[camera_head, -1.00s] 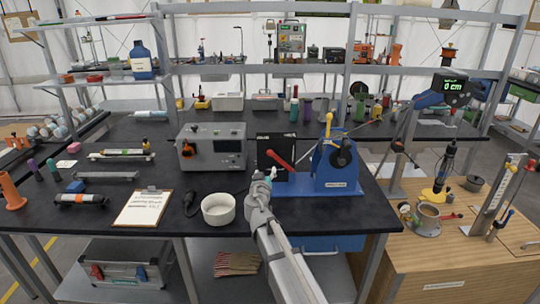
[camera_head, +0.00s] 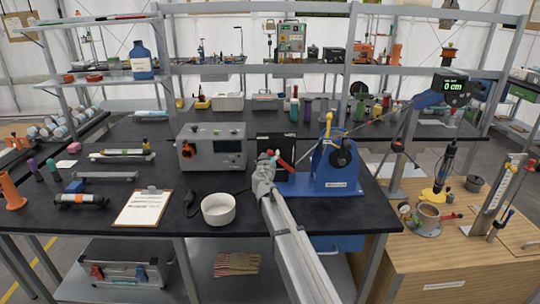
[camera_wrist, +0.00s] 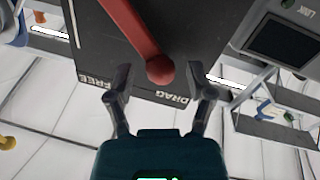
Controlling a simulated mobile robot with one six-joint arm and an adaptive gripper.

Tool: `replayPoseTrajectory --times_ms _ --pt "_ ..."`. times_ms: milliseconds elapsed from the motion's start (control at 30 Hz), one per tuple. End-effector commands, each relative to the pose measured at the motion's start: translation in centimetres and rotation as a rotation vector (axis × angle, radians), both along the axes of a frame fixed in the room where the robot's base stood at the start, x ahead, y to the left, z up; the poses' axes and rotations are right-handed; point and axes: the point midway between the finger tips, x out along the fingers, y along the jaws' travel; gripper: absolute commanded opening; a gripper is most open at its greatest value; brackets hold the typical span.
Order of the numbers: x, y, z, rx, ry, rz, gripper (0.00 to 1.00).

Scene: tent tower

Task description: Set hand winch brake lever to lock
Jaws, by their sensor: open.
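The hand winch (camera_head: 337,165) is blue, with a yellow-topped part, and stands on the dark bench right of centre. Its black plate (camera_head: 284,140) stands to its left and carries the red brake lever (camera_head: 285,163). In the wrist view the lever (camera_wrist: 133,27) ends in a red ball close to the plate edge (camera_wrist: 95,50). "FREE" and "DRAG" are printed on that edge, upside down; no "LOCK" word is visible. My gripper (camera_wrist: 160,82) is open, its fingertips on either side of the ball with gaps showing. In the head view my gripper (camera_head: 268,160) partly covers the lever's end.
A grey box with a screen (camera_head: 212,148) stands left of the plate. A white bowl (camera_head: 218,209) is at the front, left of my arm, beside a clipboard (camera_head: 142,207). Several canisters stand behind the winch. The bench front between clipboard and bowl is narrow.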

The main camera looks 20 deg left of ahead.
Motion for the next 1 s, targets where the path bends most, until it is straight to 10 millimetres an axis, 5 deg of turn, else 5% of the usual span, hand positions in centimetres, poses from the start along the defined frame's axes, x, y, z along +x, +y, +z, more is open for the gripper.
replayPoseTrajectory --times_ms 467,800,1000 --pt "0.70 0.22 0.00 0.000 0.000 0.000 0.67" --pt "0.70 0.22 0.00 0.000 0.000 0.000 0.04" --pt "0.70 0.22 -0.01 0.001 0.000 0.000 0.00"
